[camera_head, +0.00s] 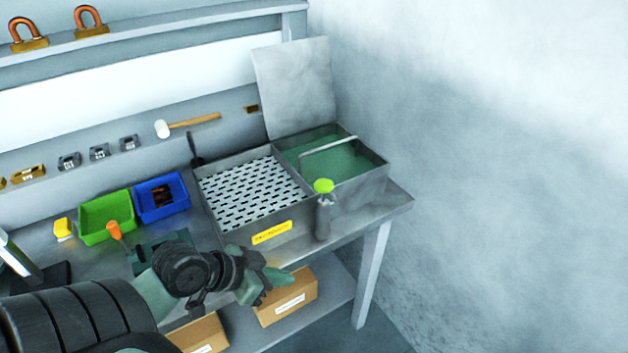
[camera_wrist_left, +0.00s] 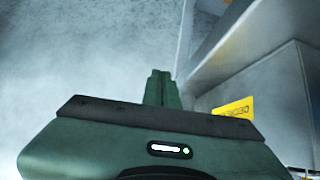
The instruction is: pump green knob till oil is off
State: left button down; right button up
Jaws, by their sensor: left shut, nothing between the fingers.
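The green knob (camera_head: 323,186) is a yellow-green cap on top of a grey cylinder (camera_head: 323,217) at the front of the metal wash station. The station has a slotted mesh tray (camera_head: 252,192) on the left and a basin with green liquid (camera_head: 335,160) on the right, with a bent metal handle across it. My left gripper (camera_head: 284,276) is shut and empty, below and left of the knob, in front of the bench edge. Its closed fingers (camera_wrist_left: 161,88) also show in the left wrist view. My right gripper is not in view.
A yellow label (camera_head: 271,232) is on the station's front. Green (camera_head: 106,214) and blue (camera_head: 161,197) bins stand left of it. Cardboard boxes (camera_head: 286,298) sit on the lower shelf. An upright metal lid (camera_head: 294,88) stands behind the basin. The space right of the bench is clear.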

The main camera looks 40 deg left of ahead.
pick_arm(q)
jog(key=w+a+r+t+h, duration=0.1)
jog(key=w+a+r+t, duration=0.2)
jog(key=r, duration=0.7)
jog(key=w+a+r+m+t+h, duration=0.1)
jog(key=w+a+r+t, duration=0.1)
jog(key=r, duration=0.8)
jog(key=shift+w+a+r+t, duration=0.35)
jog(key=shift+w+a+t, duration=0.05)
jog(key=shift+w+a, duration=0.25)
jog(key=shift+w, duration=0.1)
jog(key=p, duration=0.4)
send_over(324, 187)
jog(key=s+a, duration=0.1)
jog(key=s, duration=0.1)
notch_tip(324, 187, down, 2)
jog(key=shift+w+a+f, duration=0.15)
jog(key=shift+f, duration=2.15)
